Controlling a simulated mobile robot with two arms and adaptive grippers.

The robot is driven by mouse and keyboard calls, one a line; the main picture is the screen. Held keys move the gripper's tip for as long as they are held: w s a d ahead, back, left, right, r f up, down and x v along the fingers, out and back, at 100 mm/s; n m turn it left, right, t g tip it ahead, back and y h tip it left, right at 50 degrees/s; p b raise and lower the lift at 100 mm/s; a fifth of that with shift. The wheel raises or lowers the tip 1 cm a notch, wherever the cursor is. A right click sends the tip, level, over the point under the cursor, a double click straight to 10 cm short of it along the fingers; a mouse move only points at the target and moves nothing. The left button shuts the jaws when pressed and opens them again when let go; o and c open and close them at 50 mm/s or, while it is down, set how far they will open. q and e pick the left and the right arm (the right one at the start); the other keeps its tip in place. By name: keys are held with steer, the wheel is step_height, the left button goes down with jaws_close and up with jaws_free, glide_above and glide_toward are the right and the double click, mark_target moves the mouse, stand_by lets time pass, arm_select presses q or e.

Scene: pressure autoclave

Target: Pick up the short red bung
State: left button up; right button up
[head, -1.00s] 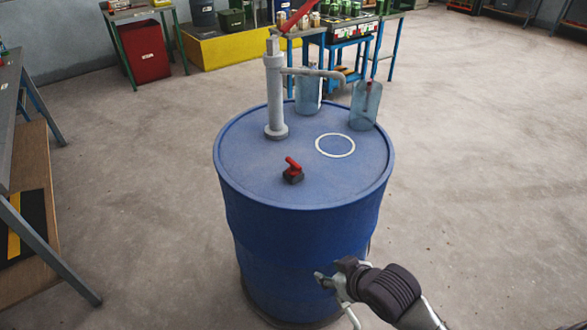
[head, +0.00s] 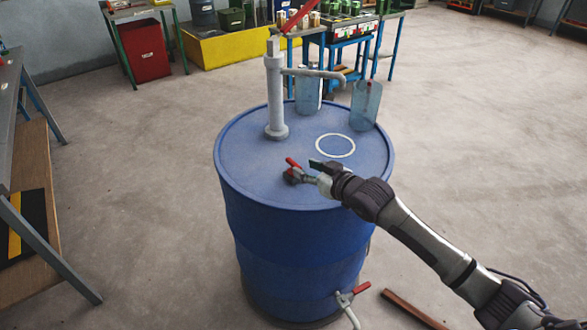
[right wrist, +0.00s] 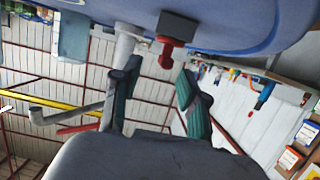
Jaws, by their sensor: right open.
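The short red bung (head: 292,163) stands on the blue drum's lid, its red handle raised at a slant over a dark base. In the right wrist view the bung (right wrist: 167,52) hangs upside down from the drum top, with a dark block and a red stem. My right gripper (head: 307,170) is at the lid just right of the bung and partly hides its base. In the right wrist view its two green-padded fingers (right wrist: 158,72) are spread, with the bung ahead of the gap and nothing between them. My left gripper is out of view.
The blue drum (head: 270,235) carries a tall grey pump (head: 274,95), a white ring (head: 335,145) and two clear bluish containers (head: 308,92) (head: 365,106) towards the back. A red-handled tap (head: 352,293) sticks out low on the drum. Floor around it is mostly clear.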

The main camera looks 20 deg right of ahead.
mark_target(294, 163)
steer(key=x, duration=0.4)
steer(key=p+x, duration=0.1)
steer(key=shift+w+a+f, duration=0.2)
steer(key=shift+w+a, duration=0.05)
steer(key=shift+a, duration=0.2)
jaws_close()
